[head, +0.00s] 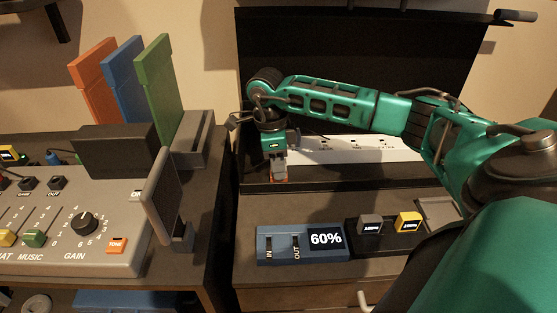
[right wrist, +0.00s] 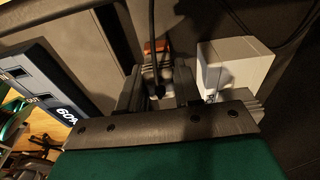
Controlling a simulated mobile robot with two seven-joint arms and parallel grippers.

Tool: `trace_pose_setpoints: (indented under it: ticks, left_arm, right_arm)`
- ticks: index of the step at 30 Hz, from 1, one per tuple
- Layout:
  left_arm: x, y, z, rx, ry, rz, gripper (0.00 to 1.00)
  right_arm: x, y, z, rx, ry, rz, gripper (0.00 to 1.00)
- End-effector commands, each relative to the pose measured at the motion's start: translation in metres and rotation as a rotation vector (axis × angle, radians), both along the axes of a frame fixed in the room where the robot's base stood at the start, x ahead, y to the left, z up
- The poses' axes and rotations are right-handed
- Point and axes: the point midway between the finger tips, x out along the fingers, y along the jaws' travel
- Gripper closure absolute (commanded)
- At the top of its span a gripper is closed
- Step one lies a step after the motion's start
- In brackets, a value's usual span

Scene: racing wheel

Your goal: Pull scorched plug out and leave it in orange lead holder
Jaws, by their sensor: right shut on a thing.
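My right gripper (head: 279,171) points down just left of the white socket strip (head: 345,147), at the back of the right-hand desk. In the right wrist view its fingers (right wrist: 157,88) are shut on a grey plug (right wrist: 153,75) with a black lead (right wrist: 151,35) running up from it. Scorch marks cannot be made out. A small orange piece, apparently the lead holder (right wrist: 157,46), lies right behind the plug. My left gripper is not in view.
The strip's white end (right wrist: 236,68) stands close beside the fingers. A blue box reading 60% (head: 325,240) sits in front. A mixer console (head: 70,225) and a dark upright panel (head: 162,200) stand to the left.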

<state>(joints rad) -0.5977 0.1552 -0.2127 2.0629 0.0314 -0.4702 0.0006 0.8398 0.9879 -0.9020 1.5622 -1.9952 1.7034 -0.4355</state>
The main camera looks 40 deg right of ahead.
Motion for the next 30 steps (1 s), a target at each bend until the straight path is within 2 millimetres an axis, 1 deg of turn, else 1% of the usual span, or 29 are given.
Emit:
trace_pose_setpoints:
  ticks: [1,2,9,18,20,23,30]
  left_arm:
    - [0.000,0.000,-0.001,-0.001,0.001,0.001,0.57]
    - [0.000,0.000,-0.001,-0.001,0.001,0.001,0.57]
    - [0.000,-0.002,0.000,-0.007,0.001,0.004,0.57]
    - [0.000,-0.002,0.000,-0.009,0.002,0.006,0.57]
    - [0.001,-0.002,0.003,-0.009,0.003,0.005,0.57]
    - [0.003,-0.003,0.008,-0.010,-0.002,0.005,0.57]
    - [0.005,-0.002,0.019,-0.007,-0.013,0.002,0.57]
  right_arm:
    - [0.000,0.000,0.000,0.000,0.000,0.000,0.64]
    - [0.000,0.000,0.000,0.000,0.000,0.000,0.61]
    - [0.000,0.000,0.000,0.000,0.000,0.000,0.38]
    - [0.000,0.000,0.000,0.001,0.001,0.000,0.37]
    - [0.001,0.001,0.006,0.002,-0.001,0.000,0.37]
    - [0.003,0.002,0.022,0.000,-0.004,0.000,0.37]
    - [0.007,0.007,0.077,0.000,-0.006,0.000,0.37]
